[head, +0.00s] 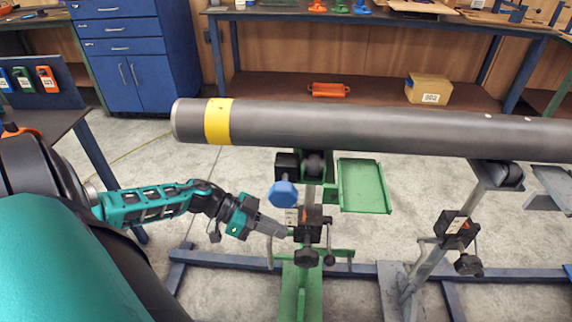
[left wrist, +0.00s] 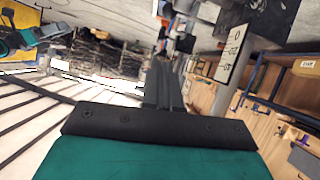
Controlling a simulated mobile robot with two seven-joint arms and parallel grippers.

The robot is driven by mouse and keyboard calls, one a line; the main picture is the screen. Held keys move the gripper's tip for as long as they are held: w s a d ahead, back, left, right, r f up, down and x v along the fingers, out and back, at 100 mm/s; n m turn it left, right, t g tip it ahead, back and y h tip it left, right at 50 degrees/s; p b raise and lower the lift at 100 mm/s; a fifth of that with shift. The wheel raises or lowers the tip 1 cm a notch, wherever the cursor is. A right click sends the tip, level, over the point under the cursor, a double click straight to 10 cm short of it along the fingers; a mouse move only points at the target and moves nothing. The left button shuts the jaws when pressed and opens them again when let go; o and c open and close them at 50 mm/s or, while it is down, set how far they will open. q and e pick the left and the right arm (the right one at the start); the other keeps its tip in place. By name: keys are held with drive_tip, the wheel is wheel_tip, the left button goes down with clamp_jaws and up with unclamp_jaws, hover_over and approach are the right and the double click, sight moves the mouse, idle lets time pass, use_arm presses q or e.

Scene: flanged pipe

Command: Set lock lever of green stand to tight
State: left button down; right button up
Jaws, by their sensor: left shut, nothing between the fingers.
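The green stand (head: 302,290) stands under the grey pipe (head: 380,130) near the picture's middle. On its post are a blue knob (head: 283,194), a black clamp block with orange marks (head: 318,229), and a dark star knob (head: 306,258). A thin dark lever (head: 329,245) hangs at the block's right side; I cannot tell its setting. My left gripper (head: 284,232) is shut and empty, its tips just left of the post near the clamp block. I cannot tell whether they touch it. The shut fingers (left wrist: 165,88) also show in the left wrist view. My right gripper is out of view.
The pipe has a yellow band (head: 218,121). A green tray (head: 363,186) sticks out right of the post. A grey stand (head: 425,265) with its own clamp is further right. Blue floor rails (head: 220,259) run below. A workbench (head: 380,20) is behind.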

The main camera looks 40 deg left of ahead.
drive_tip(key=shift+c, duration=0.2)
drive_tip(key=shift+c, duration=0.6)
use_arm(q)
drive_tip(key=w+d+n+t+y, duration=0.1)
drive_tip(key=d+n+t+y, duration=0.15)
drive_tip(key=d+t, duration=0.45)
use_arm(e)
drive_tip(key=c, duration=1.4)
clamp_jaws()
use_arm(q)
drive_tip(key=s+d+f+n+g+y, duration=0.3)
drive_tip(key=s+d+n+y, duration=0.1)
drive_tip(key=d, duration=0.4)
drive_tip(key=shift+s+d+f+n+y, duration=0.2)
drive_tip(key=shift+s+f+n+y, duration=0.15)
drive_tip(key=shift+s+y, duration=0.7)
drive_tip(key=shift+s, duration=0.15)
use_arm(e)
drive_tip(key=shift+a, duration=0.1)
